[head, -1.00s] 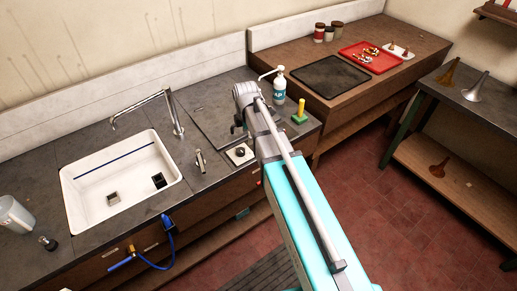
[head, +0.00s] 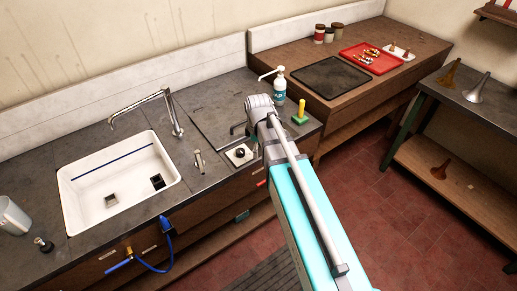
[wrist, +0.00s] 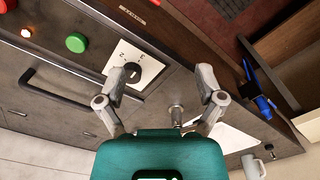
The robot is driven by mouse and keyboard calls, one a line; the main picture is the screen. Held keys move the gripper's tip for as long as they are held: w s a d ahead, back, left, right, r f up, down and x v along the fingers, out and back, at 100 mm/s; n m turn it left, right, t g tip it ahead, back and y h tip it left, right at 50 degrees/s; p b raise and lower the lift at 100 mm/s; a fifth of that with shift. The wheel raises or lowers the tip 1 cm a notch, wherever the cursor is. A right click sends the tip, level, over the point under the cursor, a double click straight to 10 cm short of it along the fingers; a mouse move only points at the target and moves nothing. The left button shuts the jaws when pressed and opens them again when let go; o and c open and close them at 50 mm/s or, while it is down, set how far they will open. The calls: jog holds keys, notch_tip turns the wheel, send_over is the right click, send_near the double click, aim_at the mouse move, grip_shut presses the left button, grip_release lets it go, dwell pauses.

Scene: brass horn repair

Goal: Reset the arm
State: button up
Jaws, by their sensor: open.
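My gripper (wrist: 168,85) is open in the wrist view, with its two grey fingers spread apart and nothing between them. It hangs above the counter, near the white dial plate (wrist: 134,66) with its black knob. The left finger overlaps the plate in that view; I cannot tell the exact gap. In the head view my arm reaches over the counter's front edge, and its grey wrist end is near the dial plate (head: 238,153). The fingers are mostly hidden there.
A white sink (head: 118,185) with a tap (head: 160,115) lies left.

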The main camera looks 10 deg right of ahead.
dwell(0.7)
jog(key=s+d+m, duration=0.4)
jog(key=s+m, duration=0.6)
jog(key=m, duration=0.3)
jog(key=shift+d, duration=0.4)
jog(key=shift+s, duration=0.1)
dwell(1.2)
